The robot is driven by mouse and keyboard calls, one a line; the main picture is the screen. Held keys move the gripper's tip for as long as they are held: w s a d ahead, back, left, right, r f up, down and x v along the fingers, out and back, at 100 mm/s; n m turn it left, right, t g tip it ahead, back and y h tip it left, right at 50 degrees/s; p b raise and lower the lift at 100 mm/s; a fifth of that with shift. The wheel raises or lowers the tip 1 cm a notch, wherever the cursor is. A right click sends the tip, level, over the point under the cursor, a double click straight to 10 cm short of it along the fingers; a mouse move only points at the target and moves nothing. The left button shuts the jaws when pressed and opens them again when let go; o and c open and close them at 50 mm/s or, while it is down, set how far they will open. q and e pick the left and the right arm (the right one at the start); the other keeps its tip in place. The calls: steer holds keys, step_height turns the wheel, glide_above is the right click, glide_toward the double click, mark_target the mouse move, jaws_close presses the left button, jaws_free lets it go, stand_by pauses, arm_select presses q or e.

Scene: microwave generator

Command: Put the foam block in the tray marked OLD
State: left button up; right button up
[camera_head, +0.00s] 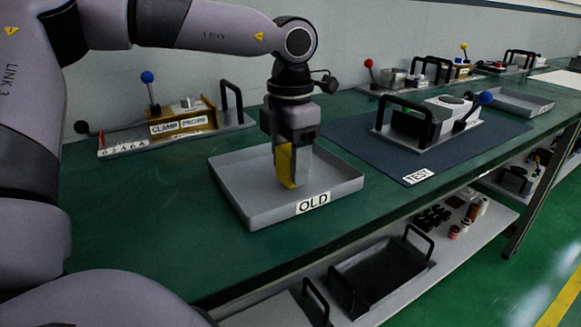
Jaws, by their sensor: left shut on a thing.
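The grey tray (235,198) with a white OLD label (313,203) on its front wall stands on the green bench. My left gripper (292,172) points down over the inside of this tray. It is shut on the yellow foam block (286,166), which is partly hidden by the fingers. The block is inside the outline of the tray; I cannot tell whether it touches the tray floor. My right gripper is not in view.
A fixture marked CLAMP (180,122) stands behind the tray at left. A dark mat (370,150) marked TEST (418,176) lies to the right, with a black-handled fixture (428,122). Another grey tray (515,102) is farther right. A lower shelf (470,240) holds bins and small parts.

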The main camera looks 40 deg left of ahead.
arm_select(q)
steer(key=shift+f, duration=0.5)
steer(key=shift+f, duration=0.15)
steer(key=o, duration=1)
